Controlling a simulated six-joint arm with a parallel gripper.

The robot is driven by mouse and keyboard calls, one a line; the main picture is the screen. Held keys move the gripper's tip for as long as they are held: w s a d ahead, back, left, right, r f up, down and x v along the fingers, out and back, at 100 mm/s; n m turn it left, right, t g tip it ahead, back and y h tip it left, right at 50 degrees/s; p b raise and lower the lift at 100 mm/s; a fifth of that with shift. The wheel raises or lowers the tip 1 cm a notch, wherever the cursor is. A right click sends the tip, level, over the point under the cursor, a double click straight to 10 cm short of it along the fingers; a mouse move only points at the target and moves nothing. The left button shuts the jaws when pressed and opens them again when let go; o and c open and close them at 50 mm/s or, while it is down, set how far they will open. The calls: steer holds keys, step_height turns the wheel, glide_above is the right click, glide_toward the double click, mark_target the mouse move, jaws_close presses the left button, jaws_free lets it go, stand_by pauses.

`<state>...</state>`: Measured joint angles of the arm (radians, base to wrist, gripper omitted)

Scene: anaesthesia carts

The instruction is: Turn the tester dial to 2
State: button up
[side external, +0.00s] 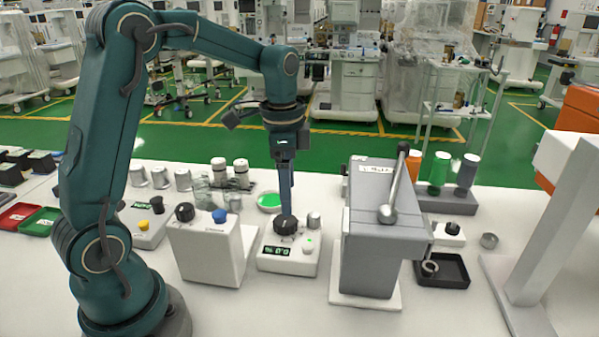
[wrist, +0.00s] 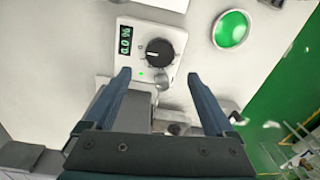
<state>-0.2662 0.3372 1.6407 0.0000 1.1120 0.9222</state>
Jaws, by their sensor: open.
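The tester (side external: 290,262) is a small white box on the table. Its black dial (side external: 286,225) sits on top, and its display (side external: 278,251) shows a green 0.0. In the wrist view the dial (wrist: 160,52) has a white pointer line towards the left, and the display (wrist: 126,40) reads 0.0 %. Scale numbers are too small to read. My gripper (side external: 286,212) points down directly over the dial; contact cannot be told in the side view. In the wrist view my gripper (wrist: 158,76) is open, with the dial ahead of the gap between its blue fingers, not gripped.
A small metal cylinder (side external: 314,220) stands close behind the tester. A white box with a blue knob (side external: 219,216) is to the left, and a large grey machine with a lever (side external: 384,240) to the right. A green dish (side external: 269,201) lies behind. Clear table lies in front.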

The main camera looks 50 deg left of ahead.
mark_target(286, 220)
steer(key=shift+s+a+f+g, duration=0.1)
steer(key=shift+a+f+g, duration=0.05)
steer(key=shift+f, duration=0.35)
steer(key=shift+s+a+f+g, duration=0.1)
steer(key=shift+a+f+g, duration=0.05)
steer(key=shift+f, duration=2.75)
steer(key=c, duration=1.4)
steer(key=shift+o, duration=0.2)
steer(key=shift+n, duration=0.3)
steer(key=shift+n, duration=0.3)
steer(key=n, duration=1.3)
steer(key=shift+w, duration=0.1)
steer(key=shift+n, duration=0.3)
